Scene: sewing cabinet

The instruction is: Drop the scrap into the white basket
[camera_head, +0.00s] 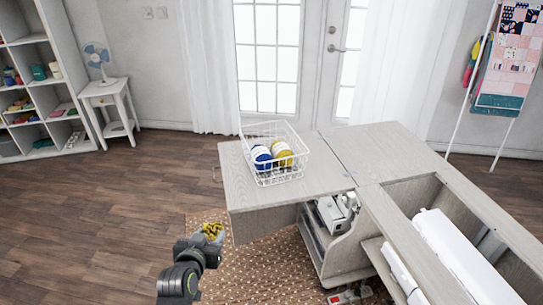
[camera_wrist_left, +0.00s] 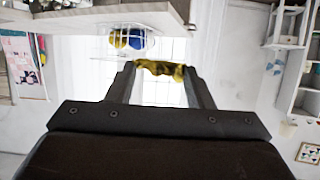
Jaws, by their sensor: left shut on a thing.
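The scrap (camera_head: 213,229) is a small crumpled yellow cloth with dark marks. My left gripper (camera_head: 208,236) is shut on it, left of and in front of the cabinet's near left corner. In the left wrist view, the scrap (camera_wrist_left: 160,69) spans the two fingertips of my left gripper (camera_wrist_left: 160,75). The white basket (camera_head: 275,158) is a wire basket on the cabinet's left leaf, with blue and yellow rolls inside. It also shows in the wrist view, upside down, beyond the scrap. The scrap is apart from the basket. My right gripper is not in view.
The cabinet's left leaf (camera_head: 240,195) has a bare front area; its edge lies between my left gripper and the basket. A rug (camera_head: 270,260) lies below. A side table (camera_head: 105,92) with a fan stands back left.

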